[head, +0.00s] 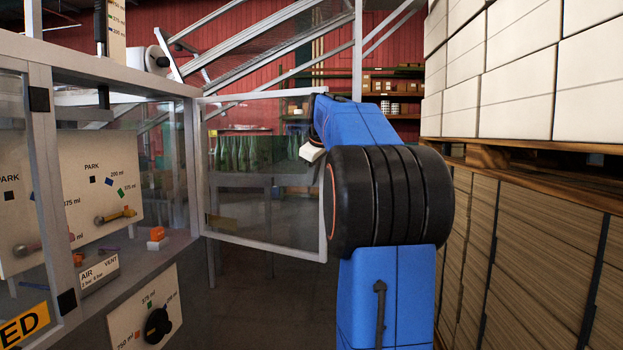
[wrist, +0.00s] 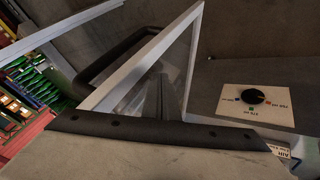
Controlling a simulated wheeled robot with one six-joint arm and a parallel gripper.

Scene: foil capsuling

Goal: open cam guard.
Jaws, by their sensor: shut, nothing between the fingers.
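The cam guard (head: 265,240) is a clear pane in a pale frame. In the head view it stands swung out from the cabinet's right post, and its free edge is beside my arm. In the wrist view its pale frame (wrist: 150,55) runs diagonally, near a black looped handle (wrist: 95,68). My gripper (head: 312,152) is at the guard's free edge, mostly hidden by my blue and black arm. It is shut with nothing in it. I cannot tell whether it touches the guard.
Inside the cabinet is a white panel (head: 90,185) with coloured levers and bottle-size marks. A black knob (head: 158,325) sits on a lower panel. Stacked white cartons (head: 510,80) and banded stock (head: 540,250) close off the right side. Dark floor lies beneath the guard.

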